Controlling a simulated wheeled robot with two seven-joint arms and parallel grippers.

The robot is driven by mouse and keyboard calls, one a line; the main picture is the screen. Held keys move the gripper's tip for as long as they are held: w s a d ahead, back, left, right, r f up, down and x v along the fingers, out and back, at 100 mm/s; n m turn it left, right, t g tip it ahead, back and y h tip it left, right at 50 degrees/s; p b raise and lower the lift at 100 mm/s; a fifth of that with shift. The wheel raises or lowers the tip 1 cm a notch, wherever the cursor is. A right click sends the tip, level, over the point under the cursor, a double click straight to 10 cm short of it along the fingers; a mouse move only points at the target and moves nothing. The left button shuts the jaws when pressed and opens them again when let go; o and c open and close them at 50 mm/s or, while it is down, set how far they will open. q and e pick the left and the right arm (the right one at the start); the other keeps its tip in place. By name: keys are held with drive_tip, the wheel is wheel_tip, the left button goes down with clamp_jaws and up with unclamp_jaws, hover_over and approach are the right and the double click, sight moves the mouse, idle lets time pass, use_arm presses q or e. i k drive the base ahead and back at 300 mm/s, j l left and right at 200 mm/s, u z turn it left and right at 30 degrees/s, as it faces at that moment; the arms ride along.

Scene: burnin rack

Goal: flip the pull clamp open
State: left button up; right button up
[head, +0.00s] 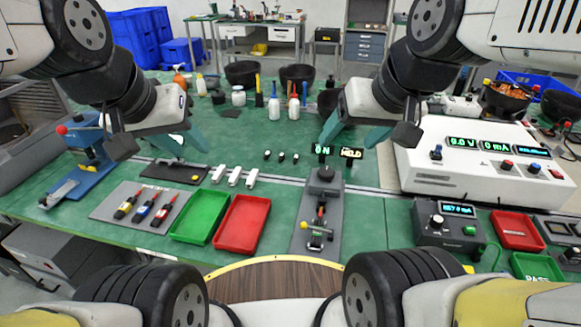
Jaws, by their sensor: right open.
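The pull clamp (317,228) sits on a long grey base plate (305,240) at the front middle of the green table. It has red and metal parts and a yellowish ball near its front end. My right gripper (352,142) is open and empty, above and behind the plate, apart from the clamp. My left gripper (178,146) appears open and empty above the table's left part, far from the clamp. Fine detail of the clamp is too small to tell.
Left of the plate lie a red tray (242,224), a green tray (199,217) and a grey mat (135,205) with several tools. A blue press (85,165) stands far left. A white power supply (480,160) and a grey meter (450,225) stand to the right.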

sight(303, 225)
drive_tip(key=k+j, duration=0.15)
drive_tip(key=j, duration=0.25)
drive_tip(key=k+j, duration=0.2)
drive_tip(key=j, duration=0.2)
drive_tip(key=k+j, duration=0.15)
drive_tip(key=j, duration=0.25)
drive_tip(key=k+j+z, duration=0.1)
drive_tip(key=j, duration=0.25)
drive_tip(key=k, duration=0.1)
